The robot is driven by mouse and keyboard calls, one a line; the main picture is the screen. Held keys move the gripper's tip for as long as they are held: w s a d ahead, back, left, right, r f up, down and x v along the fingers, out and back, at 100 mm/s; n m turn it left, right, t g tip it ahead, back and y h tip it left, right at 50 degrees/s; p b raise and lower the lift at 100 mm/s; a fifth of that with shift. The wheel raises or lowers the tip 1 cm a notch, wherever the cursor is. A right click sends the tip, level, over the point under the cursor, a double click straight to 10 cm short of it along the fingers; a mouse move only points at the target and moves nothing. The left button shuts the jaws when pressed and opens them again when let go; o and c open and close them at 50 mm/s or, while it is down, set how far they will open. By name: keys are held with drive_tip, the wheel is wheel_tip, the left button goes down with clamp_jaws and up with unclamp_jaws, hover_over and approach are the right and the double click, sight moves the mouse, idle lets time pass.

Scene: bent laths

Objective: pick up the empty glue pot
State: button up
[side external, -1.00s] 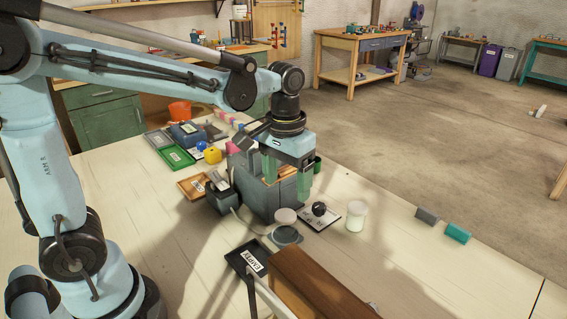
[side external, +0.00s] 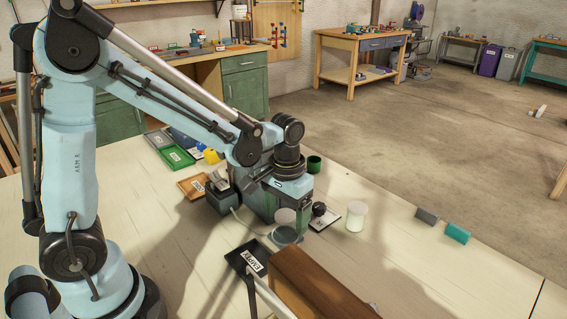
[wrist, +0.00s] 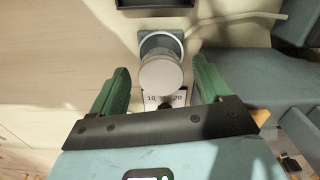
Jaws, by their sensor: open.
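A pale, round-topped pot (side external: 285,217) stands on a grey round dish (side external: 286,236) on the bench. In the wrist view the pot (wrist: 160,74) is ahead of my gripper (wrist: 160,66), roughly centred between its green fingers. My gripper is open and appears empty; I cannot tell whether a finger touches the pot. A second whitish pot (side external: 355,217) stands to the right, clear of my gripper. I cannot tell from the pictures which pot is empty. A black tray (side external: 240,262) labelled EMPTY lies in front of the dish.
A card with a black knob (side external: 319,209) lies beside the dish. A grey box (side external: 258,203) stands close behind my gripper. A green cup (side external: 314,164) is farther back. A brown wooden block (side external: 310,280) is in front. The bench right of the second pot is mostly clear.

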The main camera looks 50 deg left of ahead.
sight(286, 214)
drive_tip(key=shift+f, duration=1.6)
drive_tip(key=shift+c, duration=0.3)
drive_tip(key=c, duration=1)
drive_tip(key=shift+r, duration=0.1)
drive_tip(key=shift+c, duration=0.2)
